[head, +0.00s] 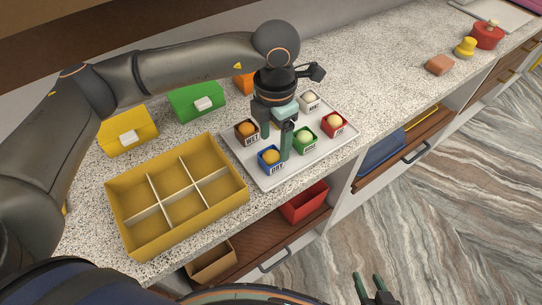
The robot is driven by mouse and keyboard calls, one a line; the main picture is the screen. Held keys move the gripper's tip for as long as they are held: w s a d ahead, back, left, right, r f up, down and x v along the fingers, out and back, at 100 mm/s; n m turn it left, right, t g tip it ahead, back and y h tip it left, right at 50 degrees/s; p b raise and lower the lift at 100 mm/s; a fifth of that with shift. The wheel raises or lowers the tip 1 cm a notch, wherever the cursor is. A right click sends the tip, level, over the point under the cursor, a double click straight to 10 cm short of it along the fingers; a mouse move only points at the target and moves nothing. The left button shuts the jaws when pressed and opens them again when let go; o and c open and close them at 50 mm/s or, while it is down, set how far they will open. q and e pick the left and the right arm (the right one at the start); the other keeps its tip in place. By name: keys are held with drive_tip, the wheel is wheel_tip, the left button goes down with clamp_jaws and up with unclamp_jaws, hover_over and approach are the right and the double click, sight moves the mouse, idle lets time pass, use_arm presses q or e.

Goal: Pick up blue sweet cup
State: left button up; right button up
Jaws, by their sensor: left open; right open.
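The blue sweet cup (266,164), holding a round orange-yellow sweet, sits at the near left of a white tray (280,178) on the speckled counter. My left gripper (270,142) is open and points down over the tray. One finger is close to the blue cup's right side and the other is near the brown cup (242,133). I cannot tell whether either finger touches a cup. My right gripper (368,284) is open and empty at the bottom of the view, over the floor and away from the counter.
Green (306,144), red (333,127) and white (309,105) sweet cups share the tray. A yellow divided box (224,205) stands left of it. Yellow (112,141) and green (184,109) boxes stand behind.

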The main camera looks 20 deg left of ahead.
sight(271, 153)
use_arm(q)
drive_tip(key=f, duration=0.3)
drive_tip(key=f+p, duration=0.1)
drive_tip(key=shift+s+a+f, duration=0.25)
drive_tip(key=shift+s, duration=0.1)
drive_tip(key=shift+f, duration=0.4)
drive_tip(key=c, duration=1.1)
drive_tip(key=shift+r, duration=0.15)
drive_tip(key=shift+c, duration=0.2)
